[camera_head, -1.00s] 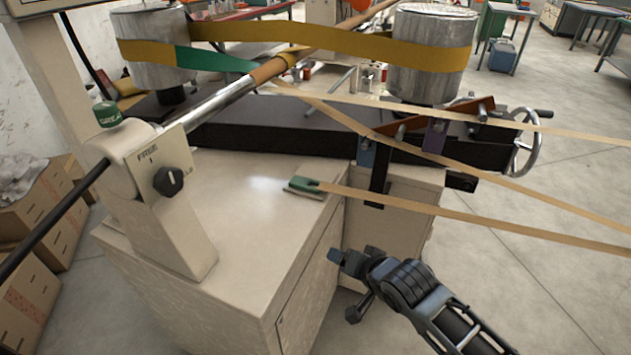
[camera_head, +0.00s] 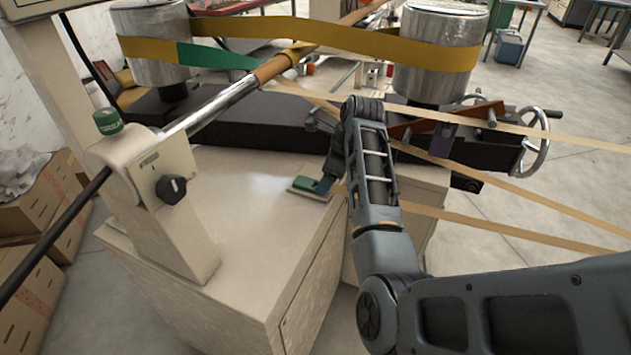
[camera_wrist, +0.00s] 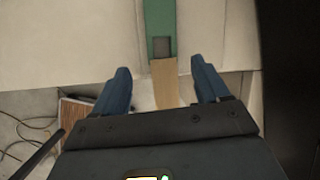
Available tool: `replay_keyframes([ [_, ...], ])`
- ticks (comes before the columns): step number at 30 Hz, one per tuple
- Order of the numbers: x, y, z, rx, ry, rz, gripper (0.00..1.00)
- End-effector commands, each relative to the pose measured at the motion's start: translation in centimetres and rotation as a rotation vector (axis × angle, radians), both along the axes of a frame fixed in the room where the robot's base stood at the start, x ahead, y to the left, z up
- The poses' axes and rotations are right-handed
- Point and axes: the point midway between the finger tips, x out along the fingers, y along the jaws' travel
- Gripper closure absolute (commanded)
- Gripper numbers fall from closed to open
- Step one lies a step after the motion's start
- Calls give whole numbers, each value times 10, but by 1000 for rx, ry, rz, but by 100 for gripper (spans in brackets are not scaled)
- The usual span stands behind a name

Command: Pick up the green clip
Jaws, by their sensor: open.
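The green clip (camera_head: 307,184) lies on the beige cabinet top near its right edge, with a tan paper strip (camera_head: 490,228) running from it to the right. My gripper (camera_head: 323,184) is at the clip's right end in the head view, and my arm hides part of the clip and strip. In the wrist view the green clip (camera_wrist: 160,22) is at the top centre, with a dark block at its near end. The tan strip (camera_wrist: 165,83) runs from it between my gripper's fingers (camera_wrist: 165,80). The fingers stand open, one on each side of the strip, with gaps to it.
The beige cabinet (camera_head: 240,230) carries a post with a black knob (camera_head: 171,189) at the left. A steel rod, two metal drums (camera_head: 443,50) and a yellow belt lie behind. More tan strips cross behind my arm. Cardboard boxes (camera_head: 30,205) stand at the far left.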

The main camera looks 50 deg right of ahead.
Motion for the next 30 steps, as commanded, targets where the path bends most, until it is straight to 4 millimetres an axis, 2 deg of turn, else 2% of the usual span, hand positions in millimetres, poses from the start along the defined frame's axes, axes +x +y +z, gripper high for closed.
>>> replay_keyframes([
  [1,9,2,11,45,0,-27,26],
  [3,15,5,20,96,7,-59,26],
  [8,23,10,29,155,19,-93,26],
  [19,36,13,-1,159,22,-94,26],
  [27,51,16,-33,158,21,-95,26],
  [30,54,17,-39,157,19,-95,26],
])
